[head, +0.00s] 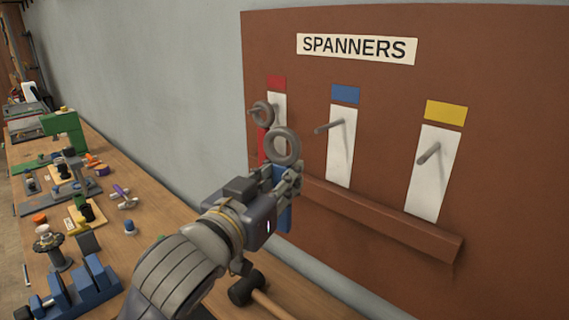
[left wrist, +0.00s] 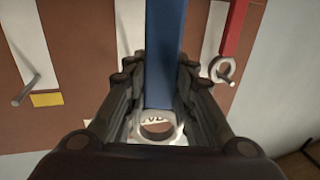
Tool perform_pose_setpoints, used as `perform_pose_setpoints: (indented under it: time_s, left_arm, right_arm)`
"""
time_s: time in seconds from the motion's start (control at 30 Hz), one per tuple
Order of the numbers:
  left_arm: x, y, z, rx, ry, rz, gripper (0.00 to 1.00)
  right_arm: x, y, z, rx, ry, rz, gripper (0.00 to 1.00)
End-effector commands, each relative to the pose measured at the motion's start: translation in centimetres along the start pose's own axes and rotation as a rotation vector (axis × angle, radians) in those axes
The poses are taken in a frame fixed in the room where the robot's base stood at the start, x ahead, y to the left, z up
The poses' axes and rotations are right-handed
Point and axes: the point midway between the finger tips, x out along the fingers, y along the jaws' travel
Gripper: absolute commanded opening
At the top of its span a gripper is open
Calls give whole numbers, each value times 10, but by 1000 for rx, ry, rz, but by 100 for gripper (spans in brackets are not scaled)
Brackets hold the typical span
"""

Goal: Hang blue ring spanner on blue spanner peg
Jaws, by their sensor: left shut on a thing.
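My left gripper (head: 287,178) is shut on the blue ring spanner, just below its grey ring (head: 283,146). The ring is up and the blue handle (head: 284,216) hangs below the fingers. The ring also shows between the fingers in the left wrist view (left wrist: 157,131), with the blue handle (left wrist: 163,50) above it in that picture. The blue spanner peg (head: 329,127) is bare, under the blue label (head: 345,94). In the head view, the spanner's ring is left of this peg and slightly lower, apart from it. My right gripper is not in view.
A red spanner (head: 262,112) hangs on the left peg, close behind the held ring. The yellow-label peg (head: 428,154) at right is bare. A brown ledge (head: 380,219) juts from the board (head: 500,120) below the pegs. A hammer (head: 247,289) lies on the cluttered bench.

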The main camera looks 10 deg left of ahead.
Motion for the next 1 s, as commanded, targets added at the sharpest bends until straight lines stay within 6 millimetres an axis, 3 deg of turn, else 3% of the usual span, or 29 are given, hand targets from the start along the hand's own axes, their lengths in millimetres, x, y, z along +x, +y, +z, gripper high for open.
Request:
perform_pose_setpoints:
  time_s: [0.13,0.5,1.0]
  left_arm:
    - [0,6,-11,0,2,14,0]
    - [16,10,-8,-2,2,15,0]
    - [45,18,-5,-2,2,14,0]
  right_arm:
    - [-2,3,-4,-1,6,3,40]
    - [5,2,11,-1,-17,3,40]
    - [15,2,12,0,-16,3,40]
